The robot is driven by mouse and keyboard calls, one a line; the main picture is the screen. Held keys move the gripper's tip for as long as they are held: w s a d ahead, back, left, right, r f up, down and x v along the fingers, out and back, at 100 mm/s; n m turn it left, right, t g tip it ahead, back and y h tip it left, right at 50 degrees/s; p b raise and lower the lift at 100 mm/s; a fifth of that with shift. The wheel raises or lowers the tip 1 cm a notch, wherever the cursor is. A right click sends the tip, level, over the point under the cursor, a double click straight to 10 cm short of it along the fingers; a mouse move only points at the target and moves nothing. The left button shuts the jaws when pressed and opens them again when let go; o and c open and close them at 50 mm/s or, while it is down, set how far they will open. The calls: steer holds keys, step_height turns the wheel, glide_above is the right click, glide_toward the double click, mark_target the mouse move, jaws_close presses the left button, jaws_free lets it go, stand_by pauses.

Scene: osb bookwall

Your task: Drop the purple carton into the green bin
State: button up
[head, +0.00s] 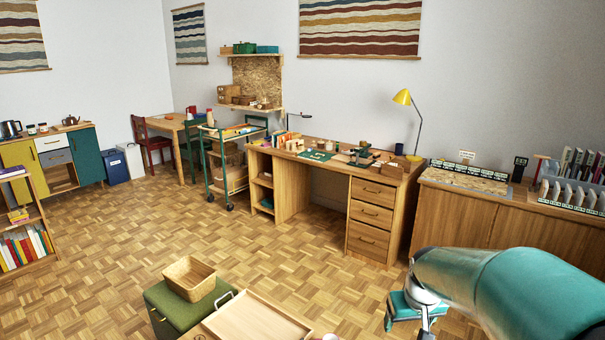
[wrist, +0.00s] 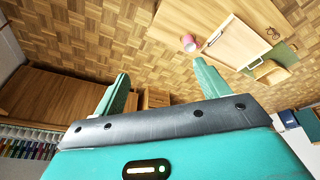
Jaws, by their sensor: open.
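My gripper (wrist: 161,74) is open in the wrist view, its two teal fingers wide apart with nothing between them. In the head view my arm comes in from the lower right, and I cannot make out the fingers there. I cannot pick out a purple carton in either view. I see no clear green bin; a dark blue bin (head: 116,167) and a white bin (head: 132,160) stand by the far left cabinet.
A wooden tray (head: 255,322) and a wicker basket (head: 189,277) on a green box (head: 163,308) are in front. A pink cup (wrist: 188,42) stands near the tray. A desk (head: 345,185), trolley (head: 228,165) and cabinet (head: 500,215) line the back. Parquet floor is clear at left centre.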

steer(key=s+a+r, duration=0.2)
steer(key=s+r, duration=0.1)
steer(key=s, duration=0.4)
steer(key=s+a+r+t, duration=0.1)
steer(key=s+a+r, duration=0.2)
steer(key=s, duration=0.4)
steer(key=s+a+r+t, duration=0.1)
steer(key=s+a+r, duration=0.1)
steer(key=s+r, duration=0.2)
steer(key=s, duration=0.2)
steer(key=shift+s+a+m+y, duration=0.3)
steer(key=shift+s+a, duration=0.05)
steer(key=shift+s, duration=0.05)
